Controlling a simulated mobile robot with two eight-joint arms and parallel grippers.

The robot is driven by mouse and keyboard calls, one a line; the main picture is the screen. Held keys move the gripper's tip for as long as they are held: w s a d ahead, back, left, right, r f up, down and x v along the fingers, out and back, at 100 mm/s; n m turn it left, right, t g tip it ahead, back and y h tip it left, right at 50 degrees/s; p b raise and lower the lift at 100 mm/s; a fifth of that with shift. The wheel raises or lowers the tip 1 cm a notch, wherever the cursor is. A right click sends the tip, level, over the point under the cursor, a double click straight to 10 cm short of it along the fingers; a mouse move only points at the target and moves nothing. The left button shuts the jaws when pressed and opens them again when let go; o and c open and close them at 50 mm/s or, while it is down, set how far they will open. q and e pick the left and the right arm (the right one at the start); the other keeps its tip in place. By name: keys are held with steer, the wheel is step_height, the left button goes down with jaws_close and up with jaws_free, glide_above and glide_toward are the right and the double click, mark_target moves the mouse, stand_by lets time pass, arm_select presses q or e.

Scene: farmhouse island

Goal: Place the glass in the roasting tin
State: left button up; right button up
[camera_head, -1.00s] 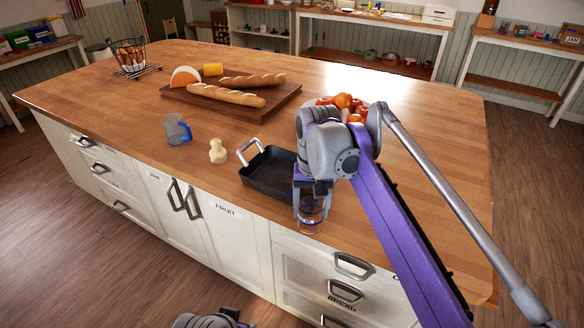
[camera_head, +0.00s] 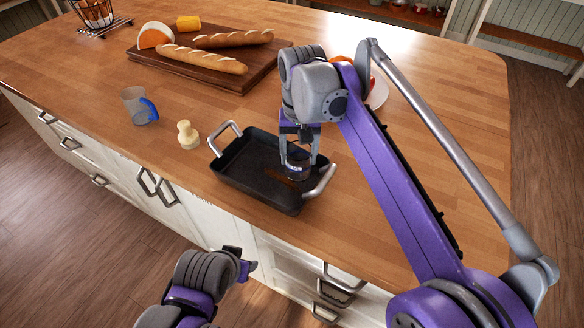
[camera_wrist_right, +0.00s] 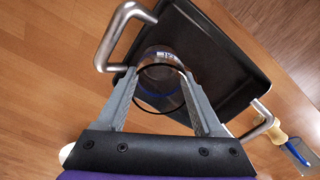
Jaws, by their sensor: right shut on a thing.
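The roasting tin (camera_head: 240,178) is a dark rectangular pan with two metal handles near the front edge of the island; it also fills the upper part of the right wrist view (camera_wrist_right: 229,55). My right gripper (camera_head: 298,160) is shut on the glass (camera_head: 298,166), a clear tumbler with a dark rim and blue marking. The glass is over the right end of the tin, by the handle, and shows between the fingers in the right wrist view (camera_wrist_right: 160,80). I cannot tell whether its base touches the tin floor. My left gripper (camera_head: 244,263) is low in front of the island, its jaws unclear.
A blue-handled measuring jug (camera_head: 138,107) and a pale wooden-looking knobbed item (camera_head: 188,135) stand left of the tin. A cutting board (camera_head: 236,82) with baguettes and cheese lies behind. A fruit plate (camera_head: 377,92) is partly hidden behind my right arm.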

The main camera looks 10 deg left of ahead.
mark_target(299, 171)
steer(key=shift+f, duration=2.8)
steer(key=shift+f+b, duration=0.2)
steer(key=shift+b, duration=0.1)
steer(key=o, duration=1.2)
steer(key=shift+o, duration=0.2)
steer(key=shift+r, duration=0.15)
step_height(299, 171, up, 12)
steer(key=p, duration=0.1)
steer(key=shift+p, duration=0.4)
steer(key=shift+d, duration=0.1)
